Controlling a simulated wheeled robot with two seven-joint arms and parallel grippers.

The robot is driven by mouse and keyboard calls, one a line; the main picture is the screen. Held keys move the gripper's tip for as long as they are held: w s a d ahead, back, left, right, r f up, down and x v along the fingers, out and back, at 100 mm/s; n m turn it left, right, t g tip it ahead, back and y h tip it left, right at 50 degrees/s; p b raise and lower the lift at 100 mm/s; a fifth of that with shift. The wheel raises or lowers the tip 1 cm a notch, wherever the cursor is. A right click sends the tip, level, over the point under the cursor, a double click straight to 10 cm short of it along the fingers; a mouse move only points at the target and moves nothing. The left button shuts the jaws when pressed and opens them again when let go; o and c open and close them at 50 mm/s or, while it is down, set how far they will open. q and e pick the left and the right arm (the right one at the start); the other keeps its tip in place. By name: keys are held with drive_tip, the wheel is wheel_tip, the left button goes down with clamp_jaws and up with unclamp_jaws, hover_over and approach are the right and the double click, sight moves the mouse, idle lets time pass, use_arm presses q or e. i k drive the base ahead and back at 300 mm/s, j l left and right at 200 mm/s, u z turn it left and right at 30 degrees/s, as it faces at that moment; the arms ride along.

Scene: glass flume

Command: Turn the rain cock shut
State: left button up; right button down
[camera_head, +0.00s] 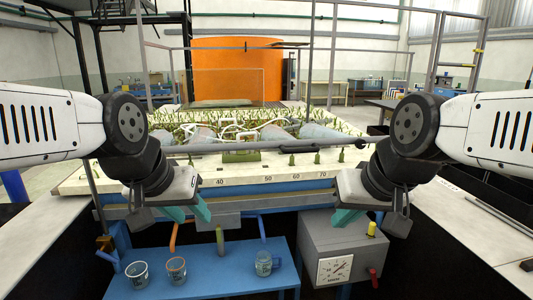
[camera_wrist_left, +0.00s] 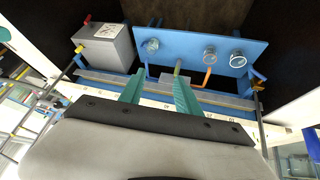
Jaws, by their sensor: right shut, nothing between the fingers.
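A grey box (camera_head: 345,248) with a round dial (camera_head: 334,270) stands at the right of the blue bench. A red lever handle (camera_head: 375,277) hangs at its right side and a yellow-topped knob (camera_head: 371,229) stands on top. I cannot tell which fitting is the rain cock. My left gripper (camera_head: 187,212) is open and empty above the bench's left part, apart from the box; its two green fingers stand apart in the left wrist view (camera_wrist_left: 160,94). My right gripper (camera_head: 346,221) is shut and empty, over or just in front of the box's top; its tips are partly hidden.
On the blue bench (camera_head: 205,275) stand three glass cups (camera_head: 138,274), below orange, green and blue pipes. The white flume edge (camera_head: 270,180) with number marks lies behind, with small plants and a horizontal rail above. Pale worktops (camera_head: 465,235) flank both sides.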

sight(101, 252)
drive_tip(key=u, duration=1.5)
drive_tip(key=i+l, duration=0.1)
drive_tip(key=i, duration=0.7)
